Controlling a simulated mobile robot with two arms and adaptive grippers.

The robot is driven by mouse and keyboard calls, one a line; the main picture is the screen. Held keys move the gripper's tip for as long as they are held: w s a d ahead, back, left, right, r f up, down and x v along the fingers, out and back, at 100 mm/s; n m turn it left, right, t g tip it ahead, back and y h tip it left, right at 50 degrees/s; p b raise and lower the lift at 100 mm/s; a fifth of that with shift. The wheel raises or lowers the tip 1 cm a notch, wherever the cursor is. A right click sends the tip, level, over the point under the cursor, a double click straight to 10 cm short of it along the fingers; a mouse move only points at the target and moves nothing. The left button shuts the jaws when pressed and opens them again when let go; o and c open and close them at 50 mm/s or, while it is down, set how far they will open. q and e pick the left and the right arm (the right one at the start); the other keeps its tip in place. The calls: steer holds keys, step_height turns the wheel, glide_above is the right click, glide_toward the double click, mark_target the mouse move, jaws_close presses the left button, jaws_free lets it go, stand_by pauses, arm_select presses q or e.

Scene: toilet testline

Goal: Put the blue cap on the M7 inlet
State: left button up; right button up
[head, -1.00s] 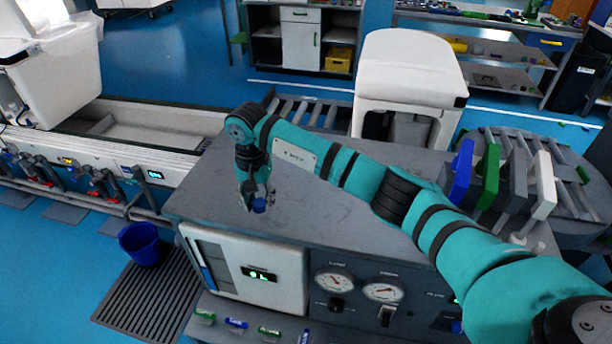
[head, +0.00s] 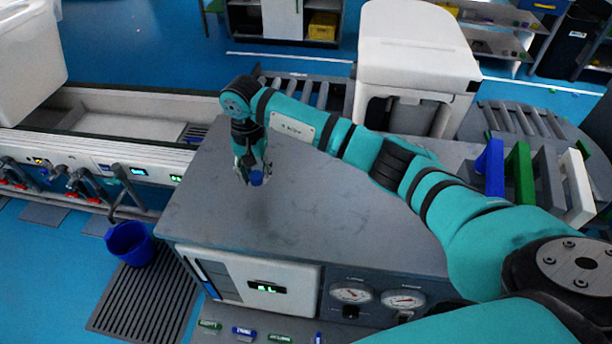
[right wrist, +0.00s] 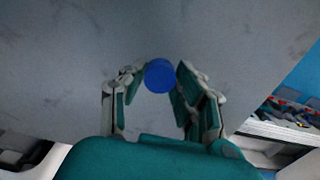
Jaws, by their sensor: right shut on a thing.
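My right gripper (head: 252,174) is shut on the blue cap (head: 257,178) and holds it above the grey bench top. In the right wrist view the cap (right wrist: 160,75) is a round blue disc between the fingertips of the right gripper (right wrist: 158,84). The test line (head: 100,165) with its inlets, valves and small green displays runs along the left. I cannot read which inlet is M7. My left gripper is not in view.
A grey bench (head: 310,215) with gauges and a display panel stands below my right arm. A blue bucket (head: 130,246) hangs or stands left of it. A white toilet (head: 415,50) is behind.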

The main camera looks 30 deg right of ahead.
steer(key=p, duration=0.4)
glide_toward(309, 197)
steer(key=shift+w+a+f, duration=0.3)
steer(key=shift+a+f, duration=0.3)
steer(key=shift+a, duration=0.05)
steer(key=shift+w+a+f, duration=0.3)
steer(key=shift+a+f, duration=0.3)
steer(key=d, duration=0.1)
steer(key=s+d+p, duration=0.1)
steer(key=d, duration=0.1)
steer(key=shift+s+f, duration=0.3)
steer(key=shift+s, duration=0.05)
steer(key=f, duration=0.1)
steer(key=p, duration=0.1)
steer(key=f+p, duration=0.1)
steer(key=shift+a+f, duration=0.25)
steer(key=shift+f, duration=0.1)
steer(key=shift+w+f, duration=0.15)
steer(key=shift+f, duration=0.5)
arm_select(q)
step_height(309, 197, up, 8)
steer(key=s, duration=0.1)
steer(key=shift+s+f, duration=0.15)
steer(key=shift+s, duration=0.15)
arm_select(e)
steer(key=o, duration=0.7)
steer(key=shift+o, duration=0.2)
